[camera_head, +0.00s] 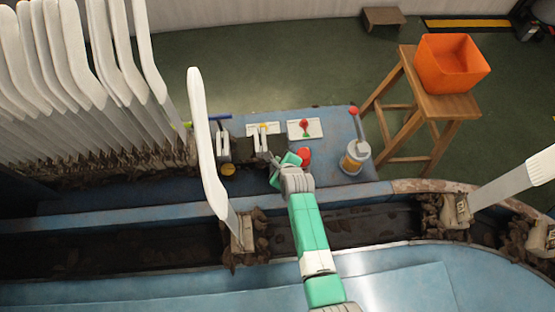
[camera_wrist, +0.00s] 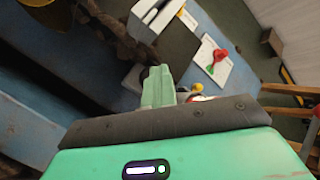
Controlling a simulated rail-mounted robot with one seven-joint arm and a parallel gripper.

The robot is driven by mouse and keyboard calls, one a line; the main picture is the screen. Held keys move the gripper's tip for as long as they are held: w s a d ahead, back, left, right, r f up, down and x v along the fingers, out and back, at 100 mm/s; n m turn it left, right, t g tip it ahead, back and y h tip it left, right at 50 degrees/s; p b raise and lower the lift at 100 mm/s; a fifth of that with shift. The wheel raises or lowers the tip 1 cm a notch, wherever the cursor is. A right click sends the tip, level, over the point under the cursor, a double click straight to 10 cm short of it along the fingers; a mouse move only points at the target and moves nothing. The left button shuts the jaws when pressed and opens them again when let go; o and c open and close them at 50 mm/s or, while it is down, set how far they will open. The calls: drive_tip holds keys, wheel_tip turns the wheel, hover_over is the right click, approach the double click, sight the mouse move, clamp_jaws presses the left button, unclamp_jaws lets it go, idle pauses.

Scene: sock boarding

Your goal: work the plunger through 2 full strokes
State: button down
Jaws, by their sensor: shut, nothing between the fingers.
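A white canister (camera_head: 355,157) with a yellow-brown label stands upright at the right end of the blue bench. A thin grey rod rises from its top to a red ball knob (camera_head: 353,110); this looks like the plunger, and the rod stands well out of the body. My gripper (camera_head: 289,160) is left of the canister, apart from it, above the bench beside a round red part (camera_head: 304,155). In the wrist view my green fingers (camera_wrist: 158,76) are together and empty. The plunger cannot be made out clearly in the wrist view.
A white plate (camera_head: 313,128) with a red and green piece lies behind my gripper. Pale upright sock forms (camera_head: 70,55) crowd the left, and one form (camera_head: 205,140) stands nearer. A wooden stool (camera_head: 440,101) with an orange bin (camera_head: 450,70) is at right.

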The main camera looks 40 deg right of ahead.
drive_tip(key=shift+f, duration=0.2)
drive_tip(key=shift+r, duration=0.15)
drive_tip(key=shift+r+p, duration=1.6)
drive_tip(key=shift+p, duration=0.25)
drive_tip(key=shift+s, duration=0.1)
wheel_tip(320, 180, up, 5)
drive_tip(key=p, duration=0.5)
